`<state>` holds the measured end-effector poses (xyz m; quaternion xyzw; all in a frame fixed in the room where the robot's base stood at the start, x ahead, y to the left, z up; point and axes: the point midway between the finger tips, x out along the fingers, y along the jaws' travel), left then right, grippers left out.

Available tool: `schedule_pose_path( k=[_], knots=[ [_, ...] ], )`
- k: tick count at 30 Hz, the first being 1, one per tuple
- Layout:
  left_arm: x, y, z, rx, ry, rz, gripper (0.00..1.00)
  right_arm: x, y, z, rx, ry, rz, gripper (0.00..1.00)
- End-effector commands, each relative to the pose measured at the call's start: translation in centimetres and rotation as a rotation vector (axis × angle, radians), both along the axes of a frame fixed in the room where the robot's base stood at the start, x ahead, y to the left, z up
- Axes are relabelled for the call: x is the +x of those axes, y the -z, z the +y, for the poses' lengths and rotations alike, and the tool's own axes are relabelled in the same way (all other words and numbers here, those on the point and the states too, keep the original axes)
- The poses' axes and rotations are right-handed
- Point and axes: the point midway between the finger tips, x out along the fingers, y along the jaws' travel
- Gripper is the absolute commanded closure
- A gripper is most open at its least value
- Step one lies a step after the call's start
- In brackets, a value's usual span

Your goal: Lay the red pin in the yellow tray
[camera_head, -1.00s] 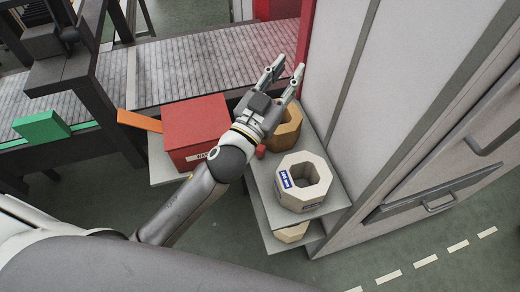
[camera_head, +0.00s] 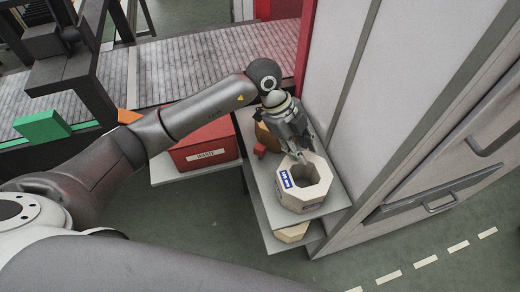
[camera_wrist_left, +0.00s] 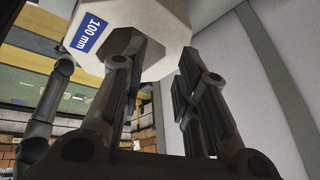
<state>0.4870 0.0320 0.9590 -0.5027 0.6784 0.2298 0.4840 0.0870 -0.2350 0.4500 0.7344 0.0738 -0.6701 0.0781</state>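I cannot make out a yellow tray in either view. A small red piece (camera_head: 259,150) shows beside the brown block in the head view; I cannot tell whether it is the red pin. My left gripper (camera_head: 306,160) points down at the far rim of a cream octagonal block (camera_head: 312,199) with a hole. My right gripper is not in view.
The block stands on a grey shelf (camera_head: 263,194), with a brown block (camera_head: 266,136) behind it, partly hidden by my arm. A red box labelled "WASTE" (camera_head: 205,155) is to the left. A grey cabinet (camera_head: 400,120) closes off the right. A roller conveyor (camera_head: 200,60) runs behind.

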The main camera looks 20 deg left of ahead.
Motion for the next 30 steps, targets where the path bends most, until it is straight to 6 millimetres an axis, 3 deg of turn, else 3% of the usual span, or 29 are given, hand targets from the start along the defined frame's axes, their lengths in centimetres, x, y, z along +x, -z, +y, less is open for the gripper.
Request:
schedule_pose_path(
  k=[1, 3, 6, 9, 19, 24, 30],
  knots=[
    [1.1, 0.3, 2.5, 0.113, -0.045, 0.005, 0.71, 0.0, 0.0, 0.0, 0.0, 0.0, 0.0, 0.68],
    [2.0, 0.5, 5.7, 0.25, -0.113, 0.018, 0.71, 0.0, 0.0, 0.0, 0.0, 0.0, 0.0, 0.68],
    [2.9, 0.4, 9.1, 0.389, -0.193, 0.027, 0.71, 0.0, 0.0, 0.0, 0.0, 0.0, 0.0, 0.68],
    [3.2, 0.2, 10.8, 0.462, -0.24, 0.033, 0.71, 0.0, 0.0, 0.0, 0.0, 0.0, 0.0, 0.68],
    [3.2, 4.6, 11.4, 0.482, -0.253, 0.039, 0.71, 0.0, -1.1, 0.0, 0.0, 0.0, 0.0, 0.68],
    [3.3, 5.8, 11.4, 0.481, -0.252, 0.036, 0.71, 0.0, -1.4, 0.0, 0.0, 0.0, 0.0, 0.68],
    [3.0, 8.3, 11.8, 0.482, -0.251, 0.041, 0.71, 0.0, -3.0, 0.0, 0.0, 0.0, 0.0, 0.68]
  ],
)
